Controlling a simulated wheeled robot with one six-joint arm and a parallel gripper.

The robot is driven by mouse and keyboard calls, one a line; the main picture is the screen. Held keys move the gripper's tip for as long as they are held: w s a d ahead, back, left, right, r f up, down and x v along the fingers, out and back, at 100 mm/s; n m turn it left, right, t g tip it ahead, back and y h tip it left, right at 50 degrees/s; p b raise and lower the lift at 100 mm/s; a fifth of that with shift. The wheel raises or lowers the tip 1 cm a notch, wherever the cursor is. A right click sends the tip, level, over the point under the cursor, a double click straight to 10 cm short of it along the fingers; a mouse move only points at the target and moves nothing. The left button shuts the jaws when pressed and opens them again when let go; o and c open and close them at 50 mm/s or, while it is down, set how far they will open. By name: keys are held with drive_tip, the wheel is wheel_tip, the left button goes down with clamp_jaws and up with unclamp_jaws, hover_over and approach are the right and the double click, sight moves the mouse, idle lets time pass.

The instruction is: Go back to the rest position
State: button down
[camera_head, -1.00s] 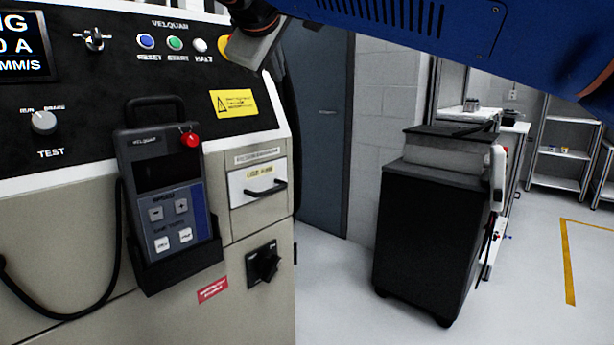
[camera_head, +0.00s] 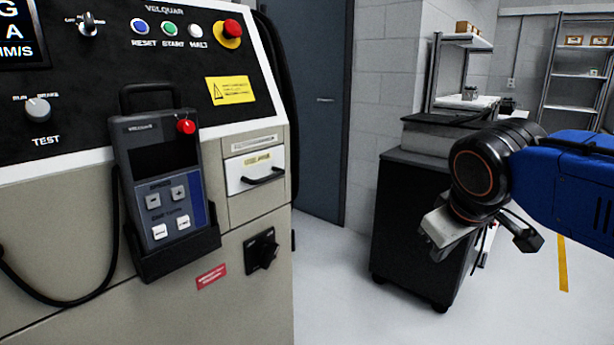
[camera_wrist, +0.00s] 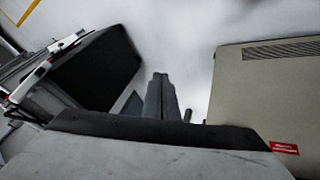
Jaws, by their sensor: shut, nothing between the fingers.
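My gripper (camera_wrist: 160,95) shows in the wrist view with its two dark fingers together and nothing between them. In the head view my blue arm reaches in from the right edge, and the wrist end hangs in front of the black cabinet (camera_head: 405,235). The fingers are hard to make out in the head view. The gripper is clear of the control panel and touches nothing that I can see.
The beige control machine (camera_head: 100,300) fills the left, with a teach pendant (camera_head: 165,190) in its holder, a red emergency button (camera_head: 231,30) and a drawer (camera_head: 254,172). A blue-grey door (camera_head: 310,110) and shelves (camera_head: 575,75) stand behind. Floor between machine and cabinet is clear.

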drive_tip(key=s+d+f+m, duration=0.2)
drive_tip(key=s+f, duration=0.3)
drive_tip(key=f, duration=0.2)
drive_tip(key=s+d+f+m+g+y, duration=0.1)
drive_tip(key=s+f+m, duration=0.1)
drive_tip(key=s+f, duration=0.4)
wheel_tip(320, 180, down, 2)
drive_tip(key=shift+s+d+f+m, duration=0.1)
drive_tip(key=shift+s+d+m, duration=0.05)
drive_tip(key=shift+d+m, duration=0.2)
